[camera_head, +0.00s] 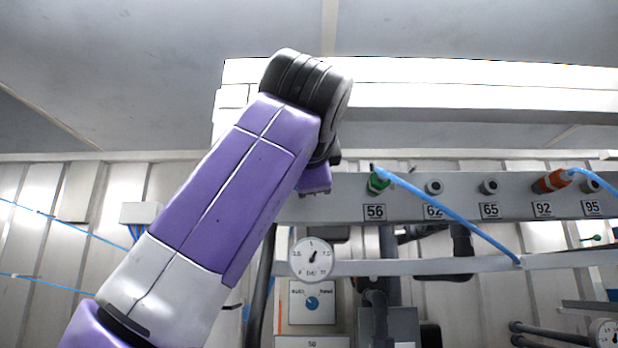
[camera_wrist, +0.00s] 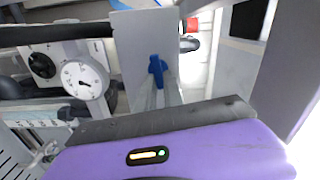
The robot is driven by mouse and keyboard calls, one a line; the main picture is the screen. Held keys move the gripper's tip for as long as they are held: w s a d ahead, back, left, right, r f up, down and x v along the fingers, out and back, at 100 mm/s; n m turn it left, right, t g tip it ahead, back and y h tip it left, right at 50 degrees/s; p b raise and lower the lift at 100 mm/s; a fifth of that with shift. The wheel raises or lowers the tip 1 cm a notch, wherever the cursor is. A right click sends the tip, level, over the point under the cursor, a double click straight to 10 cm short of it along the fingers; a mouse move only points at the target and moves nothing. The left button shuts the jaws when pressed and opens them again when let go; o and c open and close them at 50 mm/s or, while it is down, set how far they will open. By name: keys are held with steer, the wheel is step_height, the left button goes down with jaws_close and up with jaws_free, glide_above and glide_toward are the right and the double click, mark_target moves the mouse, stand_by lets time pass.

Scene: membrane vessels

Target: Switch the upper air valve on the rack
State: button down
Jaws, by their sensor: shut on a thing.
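The valve's blue handle (camera_wrist: 157,68) shows in the wrist view, against a light grey plate (camera_wrist: 130,50). My gripper (camera_wrist: 158,86) has its narrow grey fingers reaching up to this handle, with the tips at its lower part. The fingers are shut on the blue handle. My purple wrist housing fills the bottom of the wrist view. In the head view my purple and white arm rises to the upper middle; the fingers and the blue handle are hidden there.
In the head view a grey rail (camera_head: 460,187) carries numbered ports, with a blue hose (camera_head: 455,214) from port 56. A round gauge (camera_head: 311,259) sits above a blue-knob switch panel (camera_head: 312,316). Another gauge (camera_wrist: 80,76) and a black knob (camera_wrist: 42,65) are left of the handle in the wrist view.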

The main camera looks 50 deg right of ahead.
steer(key=shift+f+m, duration=0.15)
steer(key=shift+m, duration=0.65)
steer(key=c, duration=1.5)
jaws_free()
steer(key=shift+o, duration=0.2)
steer(key=b+v, duration=0.2)
steer(key=v, duration=0.5)
steer(key=shift+s+a+b, duration=0.25)
steer(key=shift+a+b, duration=0.1)
steer(key=shift+b, duration=0.05)
steer(key=shift+s, duration=0.1)
